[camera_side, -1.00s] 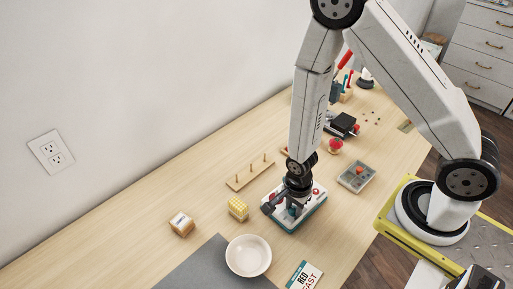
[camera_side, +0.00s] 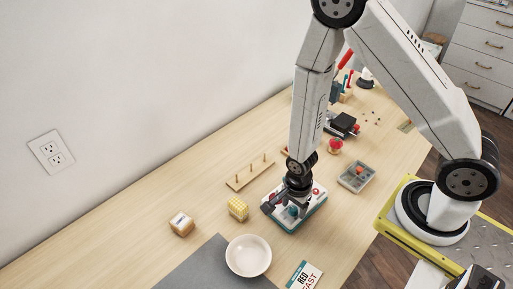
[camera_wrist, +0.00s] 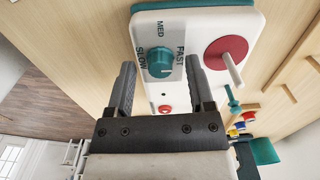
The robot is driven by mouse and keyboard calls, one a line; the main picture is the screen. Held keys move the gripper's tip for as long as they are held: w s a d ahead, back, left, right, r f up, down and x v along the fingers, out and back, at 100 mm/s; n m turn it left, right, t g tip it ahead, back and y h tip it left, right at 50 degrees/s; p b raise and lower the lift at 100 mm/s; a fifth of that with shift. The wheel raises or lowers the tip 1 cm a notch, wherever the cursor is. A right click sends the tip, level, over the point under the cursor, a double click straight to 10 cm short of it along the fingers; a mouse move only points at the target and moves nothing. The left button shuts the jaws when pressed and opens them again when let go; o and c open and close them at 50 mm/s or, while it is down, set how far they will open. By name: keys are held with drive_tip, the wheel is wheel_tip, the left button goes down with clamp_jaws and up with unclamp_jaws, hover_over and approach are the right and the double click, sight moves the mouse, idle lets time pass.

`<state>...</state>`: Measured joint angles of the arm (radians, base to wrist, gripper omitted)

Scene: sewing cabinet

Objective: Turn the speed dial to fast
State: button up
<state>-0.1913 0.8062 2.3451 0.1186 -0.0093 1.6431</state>
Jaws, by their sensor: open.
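The speed dial (camera_wrist: 160,62) is a teal knob on a white control box (camera_wrist: 144,28) with a teal base. SLOW, MED and FAST are printed around it in the wrist view. Which label its mark points to is too small to tell. My gripper (camera_wrist: 160,66) is open, with one finger on each side of the dial and a gap to it on both sides. In the side view my gripper (camera_side: 297,208) is low over the box (camera_side: 318,193) and hides part of it; a bit of the teal dial shows below it.
A red round part with a white handle (camera_wrist: 228,58) sits beside the dial on the box. A yellow block (camera_side: 238,207), a pegged wooden rack (camera_side: 250,173), a white bowl (camera_side: 248,256) and a grey tray (camera_side: 356,177) stand around it.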

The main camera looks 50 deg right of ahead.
drive_tip(key=shift+r, duration=3.8)
drive_tip(key=shift+r, duration=0.1)
drive_tip(key=r+n, duration=0.1)
drive_tip(key=n, duration=0.1)
wheel_tip(320, 180, up, 8)
drive_tip(key=n+t, duration=0.2)
drive_tip(key=n, duration=1)
hover_over(294, 208)
drive_tip(key=w+d, duration=0.2)
drive_tip(key=d, duration=0.2)
drive_tip(key=r+n, duration=0.2)
drive_tip(key=d+n, duration=0.1)
drive_tip(key=n, duration=0.1)
drive_tip(key=shift+s+r+t, duration=0.3)
drive_tip(key=shift+s+r, duration=0.05)
drive_tip(key=shift+r, duration=0.05)
drive_tip(key=shift+w+d, duration=0.1)
